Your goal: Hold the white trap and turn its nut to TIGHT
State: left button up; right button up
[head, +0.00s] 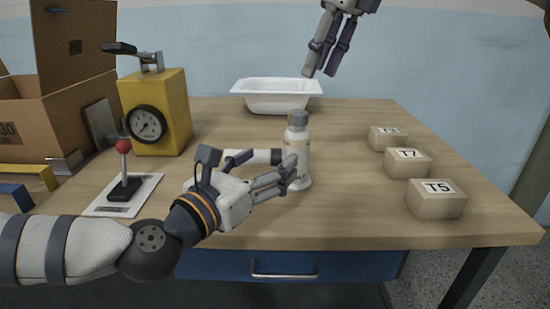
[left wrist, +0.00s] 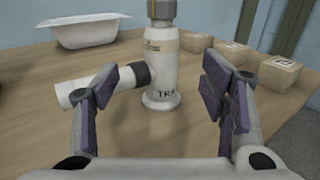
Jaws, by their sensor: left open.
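The white trap (head: 303,155) stands upright on the table, with a side pipe pointing left and a grey nut (head: 298,118) on top. The nut (left wrist: 162,10) is cut off by the top edge there. My left gripper (head: 290,176) is open in front of the trap's body; it also shows in the left wrist view (left wrist: 165,95). My right gripper (head: 335,52) hangs high above the back of the table, away from the trap, its fingers pointing down.
A white tub shell (head: 277,103) sits at the back. Several labelled blocks, such as T5 (head: 436,205), line the right side. A yellow gauge box (head: 170,115), a red-knobbed lever (head: 124,148) and a cardboard box (head: 75,110) stand left. The table is clear between trap and blocks.

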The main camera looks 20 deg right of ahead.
aim_at(290, 146)
pick_arm(q)
jog(key=x, duration=1)
jog(key=shift+w+d, duration=0.1)
jog(key=shift+d, duration=0.2)
jog(key=shift+c, duration=0.6)
